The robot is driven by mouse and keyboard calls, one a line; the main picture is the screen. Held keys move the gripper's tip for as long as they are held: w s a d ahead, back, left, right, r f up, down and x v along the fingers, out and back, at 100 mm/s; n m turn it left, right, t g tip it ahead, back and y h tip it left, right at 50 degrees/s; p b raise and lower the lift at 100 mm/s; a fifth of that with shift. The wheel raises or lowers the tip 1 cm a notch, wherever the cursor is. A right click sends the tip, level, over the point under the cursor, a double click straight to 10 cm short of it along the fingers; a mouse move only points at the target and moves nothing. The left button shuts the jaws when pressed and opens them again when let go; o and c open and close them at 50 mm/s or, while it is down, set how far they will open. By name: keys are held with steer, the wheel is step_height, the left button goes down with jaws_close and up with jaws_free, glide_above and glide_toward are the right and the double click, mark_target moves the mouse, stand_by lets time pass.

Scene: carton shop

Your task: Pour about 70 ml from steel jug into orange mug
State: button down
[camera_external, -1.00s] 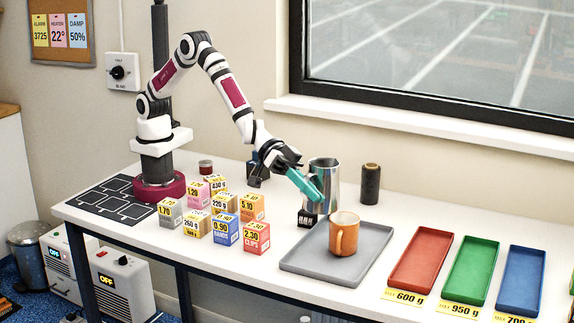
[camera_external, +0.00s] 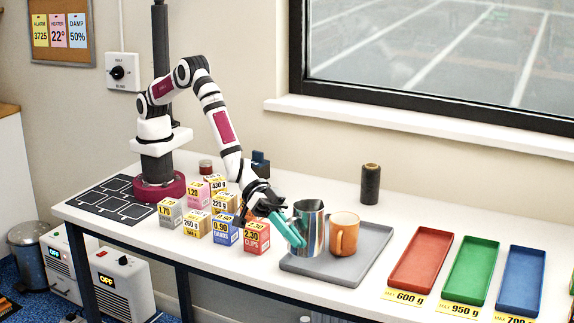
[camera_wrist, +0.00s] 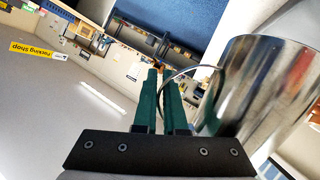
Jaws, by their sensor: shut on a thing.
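The steel jug (camera_external: 309,228) is upright over the left part of the grey tray, just left of the orange mug (camera_external: 344,234). My gripper (camera_external: 288,231) is shut on the jug's handle from the left. In the wrist view the teal fingers (camera_wrist: 160,100) close beside the thin curved handle, and the shiny jug body (camera_wrist: 265,85) fills the right side. The mug stands upright on the tray with its handle towards the camera. I cannot tell whether the jug touches the tray. The contents of both vessels are hidden.
The grey tray (camera_external: 370,262) lies under the mug. Several small labelled boxes, including a red one (camera_external: 257,236), stand left of it. Red (camera_external: 420,262), green (camera_external: 470,270) and blue (camera_external: 521,280) trays lie to the right. A dark spool (camera_external: 370,184) stands behind.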

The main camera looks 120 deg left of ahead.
mark_target(318, 252)
step_height(318, 252, down, 2)
steer(key=shift+f, duration=0.25)
steer(key=shift+w, duration=0.1)
steer(key=w+n+t+y, duration=0.1)
steer(key=w+n+y, duration=0.1)
steer(key=w, duration=0.4)
steer(key=shift+n+t+y, duration=0.3)
steer(key=shift+y, duration=0.5)
steer(key=shift+w, duration=0.1)
steer(key=shift+a, duration=0.1)
